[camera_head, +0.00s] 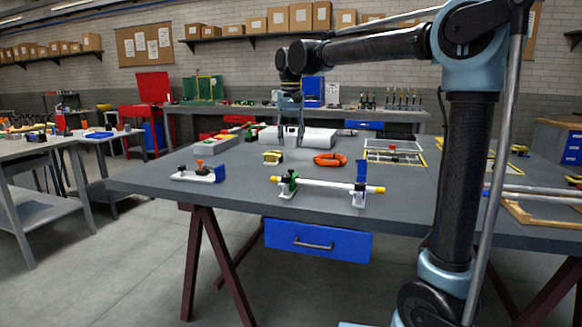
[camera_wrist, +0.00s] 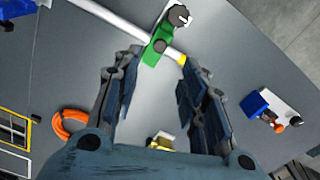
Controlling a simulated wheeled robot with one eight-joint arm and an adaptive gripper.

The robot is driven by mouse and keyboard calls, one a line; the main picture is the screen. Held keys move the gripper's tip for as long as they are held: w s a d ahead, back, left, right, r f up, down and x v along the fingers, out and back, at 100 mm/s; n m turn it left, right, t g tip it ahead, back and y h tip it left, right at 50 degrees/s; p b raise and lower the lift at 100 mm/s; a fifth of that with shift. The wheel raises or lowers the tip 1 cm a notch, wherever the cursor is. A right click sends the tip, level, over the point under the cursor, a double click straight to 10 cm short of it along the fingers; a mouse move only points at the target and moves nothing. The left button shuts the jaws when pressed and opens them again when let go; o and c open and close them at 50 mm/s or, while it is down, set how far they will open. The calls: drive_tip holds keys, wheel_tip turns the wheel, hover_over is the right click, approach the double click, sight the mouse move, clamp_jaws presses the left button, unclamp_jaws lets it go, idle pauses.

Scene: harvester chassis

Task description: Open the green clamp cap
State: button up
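The green clamp cap (camera_head: 288,184) sits near the left end of a white rod (camera_head: 325,184) at the table's front. In the wrist view the green cap (camera_wrist: 159,42) lies ahead, between and just beyond the fingertips, with a grey knob (camera_wrist: 179,16) beside it. My gripper (camera_head: 290,136) is over the table, behind the rod and apart from the cap. In the wrist view my gripper (camera_wrist: 162,62) is open, with nothing between its fingers.
A blue upright clamp (camera_head: 361,175) holds the rod's right part. An orange coil (camera_head: 330,159) and a yellow block (camera_head: 273,157) lie behind the rod. A white fixture with a blue end (camera_head: 200,174) stands left. Bare table lies between them.

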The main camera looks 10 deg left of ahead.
approach(292, 175)
drive_tip(key=f, duration=0.1)
drive_tip(key=s+f, duration=0.1)
drive_tip(key=f, duration=0.3)
drive_tip(key=shift+s+f, duration=0.2)
drive_tip(key=shift+s, duration=0.15)
clamp_jaws()
